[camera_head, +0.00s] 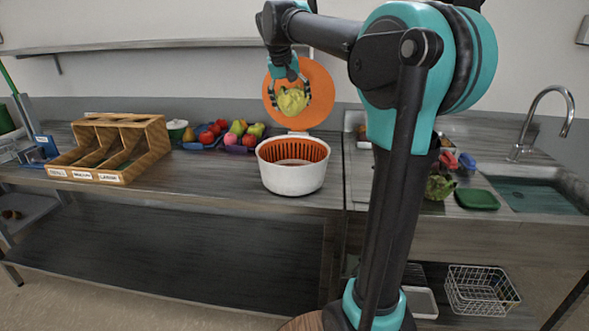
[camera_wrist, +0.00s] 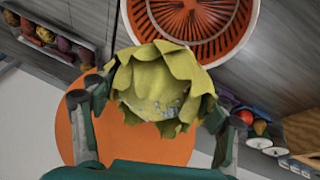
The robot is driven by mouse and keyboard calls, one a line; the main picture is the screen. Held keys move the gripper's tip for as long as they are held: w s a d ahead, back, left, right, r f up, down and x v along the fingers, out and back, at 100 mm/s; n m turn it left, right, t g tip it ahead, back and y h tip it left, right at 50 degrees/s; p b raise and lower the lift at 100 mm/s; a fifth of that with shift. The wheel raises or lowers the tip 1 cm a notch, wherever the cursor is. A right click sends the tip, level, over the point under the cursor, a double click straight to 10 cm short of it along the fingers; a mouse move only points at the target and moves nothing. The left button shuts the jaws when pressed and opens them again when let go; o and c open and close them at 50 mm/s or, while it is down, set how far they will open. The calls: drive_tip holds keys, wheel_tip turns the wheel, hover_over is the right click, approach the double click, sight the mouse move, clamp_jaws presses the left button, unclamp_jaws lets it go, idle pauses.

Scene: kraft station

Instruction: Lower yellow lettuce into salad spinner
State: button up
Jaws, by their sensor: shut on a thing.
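The yellow lettuce (camera_head: 292,101) is held above the salad spinner in the head view. It fills the middle of the wrist view (camera_wrist: 160,85). My gripper (camera_head: 288,92) is shut on the lettuce, with a finger on each side of it; the fingers also show in the wrist view (camera_wrist: 158,112). The salad spinner (camera_head: 291,183) is a white bowl with an orange slotted basket inside, standing on the counter. Its orange lid (camera_head: 320,92) is open, upright behind the lettuce. In the wrist view the spinner's basket (camera_wrist: 228,40) lies beyond the lettuce, partly hidden by it. The basket looks empty where visible.
A wooden sorting box (camera_head: 152,136) with labelled compartments stands at the left. Trays of red, green and yellow produce (camera_head: 240,131) lie behind, left of the spinner. A sink (camera_head: 540,196) and green block (camera_head: 477,199) are at the right.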

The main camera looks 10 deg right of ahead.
wheel_tip(320, 180, down, 8)
drive_tip(key=shift+r, duration=0.25)
drive_tip(key=shift+w, duration=0.1)
idle(0.4)
drive_tip(key=shift+w+d, duration=0.15)
drive_tip(key=shift+d, duration=0.05)
drive_tip(key=shift+f, duration=0.1)
idle(0.3)
drive_tip(key=shift+f, duration=5.65)
drive_tip(key=shift+f, duration=0.15)
